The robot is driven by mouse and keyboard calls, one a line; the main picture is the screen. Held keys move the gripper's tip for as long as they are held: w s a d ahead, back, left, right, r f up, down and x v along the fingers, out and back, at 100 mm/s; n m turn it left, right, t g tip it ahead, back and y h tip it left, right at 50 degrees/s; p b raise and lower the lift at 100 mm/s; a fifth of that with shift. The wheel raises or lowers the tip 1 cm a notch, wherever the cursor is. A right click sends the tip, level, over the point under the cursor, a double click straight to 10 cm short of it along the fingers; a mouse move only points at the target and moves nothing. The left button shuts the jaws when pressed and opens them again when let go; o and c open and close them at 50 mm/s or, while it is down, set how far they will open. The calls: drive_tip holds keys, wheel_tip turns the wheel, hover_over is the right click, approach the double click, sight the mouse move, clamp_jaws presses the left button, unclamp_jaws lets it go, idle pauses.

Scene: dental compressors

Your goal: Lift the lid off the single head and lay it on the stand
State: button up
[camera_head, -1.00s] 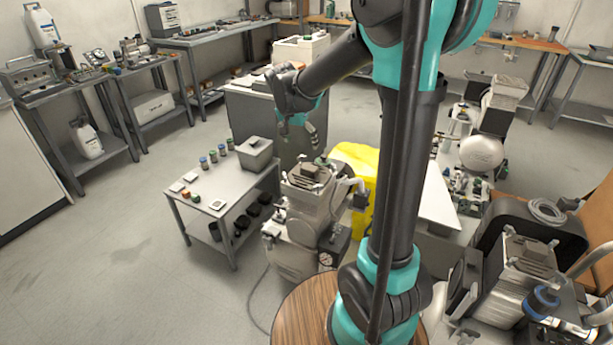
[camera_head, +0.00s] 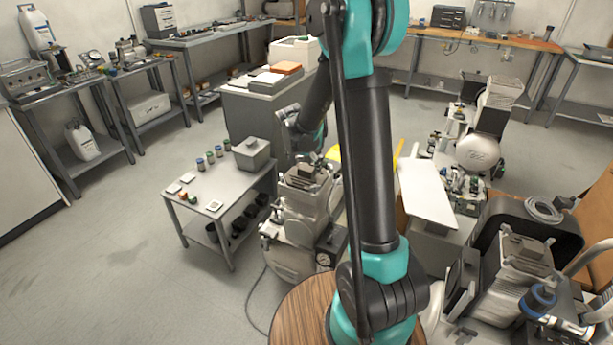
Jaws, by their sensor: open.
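A compressor with a single head (camera_head: 305,196) stands beside a small grey table. The flat dark lid (camera_head: 300,178) sits on top of that head. My gripper (camera_head: 313,157) is open and small in view, just above and behind the lid. My own arm link stands close on its right, and its fingertips are hard to make out. I cannot tell whether it touches the lid. The small grey table (camera_head: 222,220), which may be the stand, is just left of the compressor.
The table carries a grey lidded box (camera_head: 252,153), several small jars and white cards; part of its front top is bare. A white panel (camera_head: 426,187) lies right of my arm. Another compressor (camera_head: 515,270) stands at right. Open floor lies left.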

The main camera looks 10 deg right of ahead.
drive_tip(key=shift+x, duration=1.05)
clamp_jaws()
